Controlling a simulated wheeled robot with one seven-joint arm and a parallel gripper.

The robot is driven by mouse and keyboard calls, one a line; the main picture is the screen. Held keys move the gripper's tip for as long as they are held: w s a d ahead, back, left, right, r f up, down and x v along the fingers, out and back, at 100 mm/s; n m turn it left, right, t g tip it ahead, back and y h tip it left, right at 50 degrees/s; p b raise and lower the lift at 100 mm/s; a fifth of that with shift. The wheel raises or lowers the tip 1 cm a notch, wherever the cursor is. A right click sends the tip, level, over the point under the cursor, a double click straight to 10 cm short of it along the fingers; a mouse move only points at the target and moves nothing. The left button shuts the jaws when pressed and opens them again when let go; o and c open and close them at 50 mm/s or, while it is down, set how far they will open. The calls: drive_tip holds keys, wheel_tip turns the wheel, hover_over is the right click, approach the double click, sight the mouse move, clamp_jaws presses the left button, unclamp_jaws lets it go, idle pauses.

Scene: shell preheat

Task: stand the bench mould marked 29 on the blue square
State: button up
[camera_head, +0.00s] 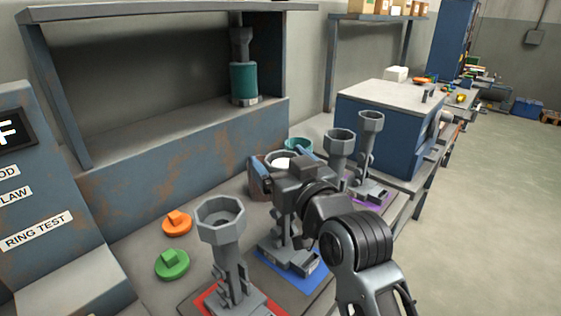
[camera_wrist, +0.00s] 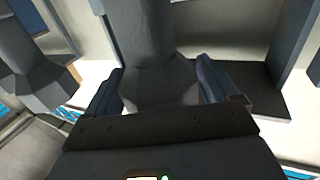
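A grey mould (camera_head: 290,257) stands upright with its base on the blue square (camera_head: 318,278); its upper part is hidden behind my gripper (camera_head: 283,172). In the wrist view my gripper's fingers (camera_wrist: 163,92) lie against both sides of a grey, many-sided mould part (camera_wrist: 158,78). Other grey moulds with octagonal cups stand on the red square (camera_head: 207,301), on the purple square (camera_head: 384,203) and between, where one mould (camera_head: 340,142) has its base hidden by my arm. I cannot read the number 29 on any of them.
A green piece (camera_head: 172,264) and an orange piece (camera_head: 177,223) lie left of the moulds. A teal-and-grey object (camera_head: 243,80) stands in the rusty shelf (camera_head: 185,150) behind. A teal ring-shaped object (camera_head: 299,146) is behind my gripper. A blue cabinet (camera_head: 385,125) stands at the back right.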

drive_tip(key=shift+o, duration=0.4)
drive_tip(key=shift+r, duration=0.1)
drive_tip(key=shift+s+d, duration=0.1)
drive_tip(key=b+v, duration=0.1)
drive_tip(key=v, duration=1)
drive_tip(key=shift+s, duration=0.35)
drive_tip(key=shift+d, duration=0.1)
